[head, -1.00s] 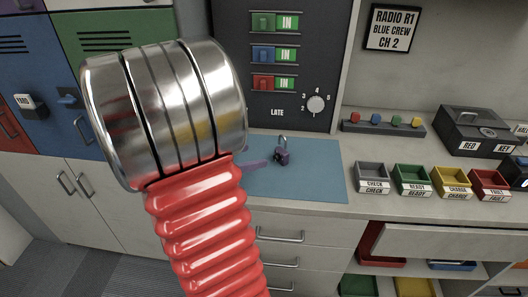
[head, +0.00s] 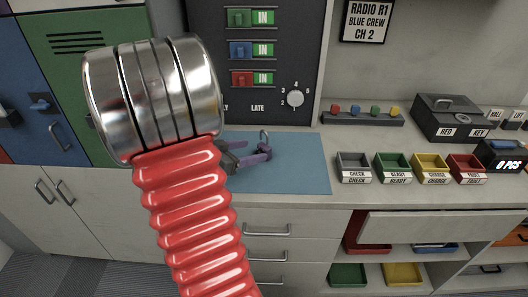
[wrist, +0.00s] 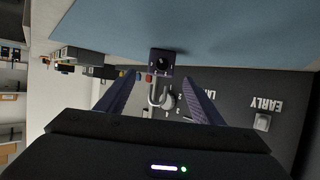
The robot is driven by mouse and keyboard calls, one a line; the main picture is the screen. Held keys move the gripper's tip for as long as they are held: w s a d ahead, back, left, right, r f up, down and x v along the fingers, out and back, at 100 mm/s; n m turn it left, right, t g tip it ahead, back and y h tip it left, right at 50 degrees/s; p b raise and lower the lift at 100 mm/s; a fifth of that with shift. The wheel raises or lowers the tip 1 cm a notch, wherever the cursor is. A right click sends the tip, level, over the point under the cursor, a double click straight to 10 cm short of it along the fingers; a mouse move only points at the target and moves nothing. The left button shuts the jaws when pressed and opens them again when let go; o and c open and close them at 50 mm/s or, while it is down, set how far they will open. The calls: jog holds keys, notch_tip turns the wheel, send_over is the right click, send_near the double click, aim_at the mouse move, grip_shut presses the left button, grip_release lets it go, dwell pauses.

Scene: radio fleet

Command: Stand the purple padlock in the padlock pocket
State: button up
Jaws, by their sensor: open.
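The purple padlock (head: 265,149) stands on the blue mat (head: 298,165), with its metal shackle up. In the wrist view the dark purple padlock body (wrist: 162,62) shows its round keyhole, and its shackle points toward my gripper. My gripper (head: 252,156) is open, low over the mat at the padlock. In the wrist view its two purple fingers (wrist: 158,92) lie on either side of the shackle, with a gap at each side. My arm hides the left part of the mat. I cannot make out a padlock pocket in either view.
A dark panel (head: 205,50) with coloured switches and a dial stands behind the mat. To the right are small labelled trays (head: 354,166), a rack of coloured knobs (head: 362,118) and a black case (head: 450,116).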

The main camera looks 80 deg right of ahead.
aim_at(261, 148)
jog(key=shift+x, duration=1)
jog(key=shift+f, duration=0.1)
jog(key=shift+x, duration=2.5)
jog(key=shift+c, duration=0.5)
jog(key=c, duration=1.4)
jog(key=shift+c, duration=0.2)
notch_tip(261, 148, up, 10)
jog(key=shift+r, duration=0.1)
